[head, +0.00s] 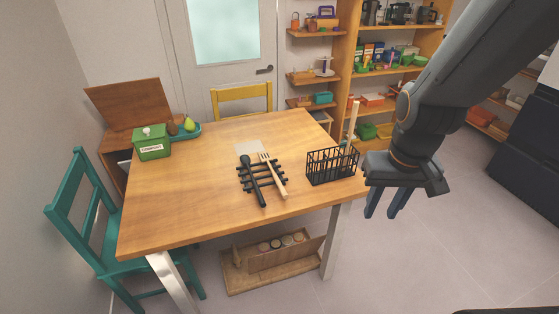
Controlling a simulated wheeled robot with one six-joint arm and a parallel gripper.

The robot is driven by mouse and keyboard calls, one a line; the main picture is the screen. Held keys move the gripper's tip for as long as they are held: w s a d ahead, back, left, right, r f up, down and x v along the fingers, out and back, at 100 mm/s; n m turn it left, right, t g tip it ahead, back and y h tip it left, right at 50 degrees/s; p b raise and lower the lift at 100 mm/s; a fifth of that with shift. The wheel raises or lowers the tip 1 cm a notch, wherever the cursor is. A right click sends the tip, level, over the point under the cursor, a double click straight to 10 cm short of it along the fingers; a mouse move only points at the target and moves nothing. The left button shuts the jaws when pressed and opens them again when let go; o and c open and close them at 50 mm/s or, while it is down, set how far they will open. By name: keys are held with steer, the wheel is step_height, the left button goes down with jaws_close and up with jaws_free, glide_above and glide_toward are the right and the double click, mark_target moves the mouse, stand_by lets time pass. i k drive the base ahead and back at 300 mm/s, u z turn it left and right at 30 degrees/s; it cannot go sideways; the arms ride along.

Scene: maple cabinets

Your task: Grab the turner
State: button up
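A black wire basket (331,168) stands at the table's right edge. A pale wooden utensil (352,121) sticks up at its right back corner; its lower end is hidden. A black long-handled utensil (256,184) and a wooden fork-like utensil (274,174) lie across a black rack (244,176) at the table's middle. I cannot tell for sure which utensil is the turner. My gripper (385,212) points down in front of and to the right of the basket, beyond the table's edge. Its two fingers are apart with nothing visible between them.
The wooden table (190,200) has clear room at its left front and back. A green canister (152,143) and a teal tray (187,132) with a pear stand at its left. A teal chair (95,225) and a yellow chair (240,97) flank it. Shelves (390,40) stand behind.

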mark_target(264, 156)
steer(key=u, duration=0.25)
steer(key=i, duration=0.7)
steer(key=u, duration=0.95)
steer(key=i, duration=0.4)
steer(key=u, duration=0.4)
